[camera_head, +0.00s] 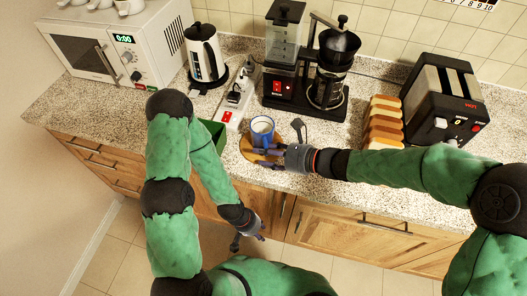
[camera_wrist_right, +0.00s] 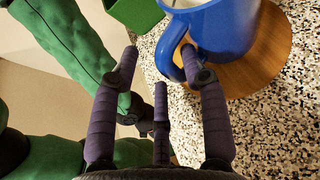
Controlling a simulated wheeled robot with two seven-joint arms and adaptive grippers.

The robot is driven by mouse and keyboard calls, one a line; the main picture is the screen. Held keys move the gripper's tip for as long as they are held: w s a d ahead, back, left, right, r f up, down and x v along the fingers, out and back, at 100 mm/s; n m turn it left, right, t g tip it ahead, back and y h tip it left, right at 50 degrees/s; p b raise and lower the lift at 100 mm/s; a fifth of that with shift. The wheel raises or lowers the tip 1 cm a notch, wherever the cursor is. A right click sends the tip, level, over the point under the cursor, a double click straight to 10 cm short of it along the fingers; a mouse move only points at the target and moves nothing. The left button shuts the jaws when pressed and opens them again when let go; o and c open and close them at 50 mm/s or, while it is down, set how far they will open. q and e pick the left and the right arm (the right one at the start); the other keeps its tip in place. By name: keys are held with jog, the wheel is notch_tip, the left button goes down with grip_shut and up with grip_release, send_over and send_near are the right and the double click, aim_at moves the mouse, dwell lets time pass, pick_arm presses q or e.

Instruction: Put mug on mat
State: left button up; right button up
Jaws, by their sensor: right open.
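A blue mug (camera_head: 262,131) with a white inside stands upright on a round wooden mat (camera_head: 247,153) near the counter's front edge. The right wrist view shows the mug (camera_wrist_right: 225,35) over the mat (camera_wrist_right: 270,60), with its handle toward my right gripper. My right gripper (camera_head: 263,157) is open at the mug's front side. In the wrist view its fingers (camera_wrist_right: 159,55) are spread, with one fingertip close to the handle; contact is unclear. My left gripper (camera_head: 248,239) hangs low in front of the cabinets, away from the mug; its fingers are too small to judge.
A green box (camera_head: 214,130) is left of the mug, partly behind my left arm. Behind are a power strip (camera_head: 235,100), kettle (camera_head: 205,52) and coffee machine (camera_head: 283,75). Bread slices (camera_head: 384,120) and a toaster (camera_head: 442,100) stand right, a microwave (camera_head: 125,45) left.

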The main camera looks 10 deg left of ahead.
jog(key=p+v, duration=0.2)
jog(key=v, duration=0.9)
